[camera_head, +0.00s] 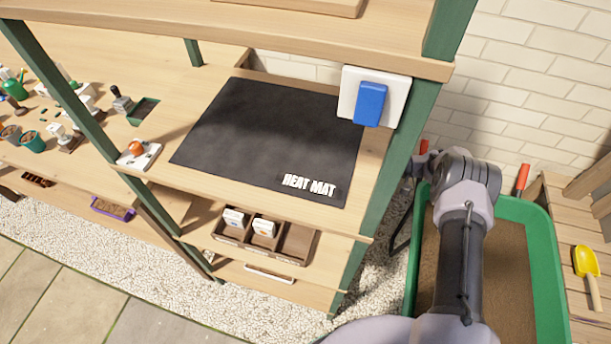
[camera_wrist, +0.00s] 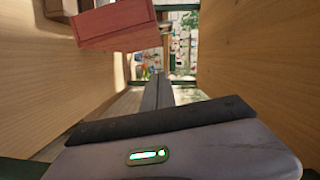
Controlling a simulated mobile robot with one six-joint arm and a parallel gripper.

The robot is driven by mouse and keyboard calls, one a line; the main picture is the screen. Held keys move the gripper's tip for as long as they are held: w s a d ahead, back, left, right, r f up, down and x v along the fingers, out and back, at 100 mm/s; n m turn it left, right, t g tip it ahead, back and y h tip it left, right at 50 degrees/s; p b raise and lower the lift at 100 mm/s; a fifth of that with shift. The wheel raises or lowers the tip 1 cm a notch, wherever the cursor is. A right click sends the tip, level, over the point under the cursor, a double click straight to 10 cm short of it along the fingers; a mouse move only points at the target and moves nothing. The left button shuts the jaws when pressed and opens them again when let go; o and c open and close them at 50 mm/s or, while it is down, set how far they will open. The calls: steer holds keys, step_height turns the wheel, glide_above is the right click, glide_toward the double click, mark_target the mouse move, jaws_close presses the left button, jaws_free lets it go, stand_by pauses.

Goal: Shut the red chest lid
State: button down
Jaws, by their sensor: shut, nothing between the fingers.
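A red box (camera_wrist: 115,28), which looks like the red chest, shows at the upper left of the wrist view. A plain side and a darker top edge of it are visible. I cannot tell from this angle how its lid stands. My gripper (camera_wrist: 158,78) points away from the camera in the middle of the wrist view, with its dark fingers together and nothing between them. The chest appears beyond and to the left of the fingertips, apart from them. In the head view neither the chest nor my gripper shows; only my arm is seen at the right.
Wooden surfaces flank my gripper on the left (camera_wrist: 50,90) and right (camera_wrist: 250,60). The head view shows a shelf with a black heat mat (camera_head: 270,135), a blue switch (camera_head: 370,103), a divided tray (camera_head: 297,243) and a green soil tub (camera_head: 540,240) beneath my arm.

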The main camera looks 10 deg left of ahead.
steer(key=s+a+b, duration=0.1)
steer(key=a, duration=0.2)
steer(key=s+a+f, duration=0.1)
steer(key=s+a, duration=0.1)
steer(key=a, duration=0.2)
steer(key=s+a+b, duration=0.1)
steer(key=s+a, duration=0.1)
steer(key=a, duration=0.1)
steer(key=shift+s+a+f+b, duration=0.15)
steer(key=shift+s+f+b, duration=0.1)
steer(key=shift+b, duration=0.05)
steer(key=shift+s+r, duration=0.1)
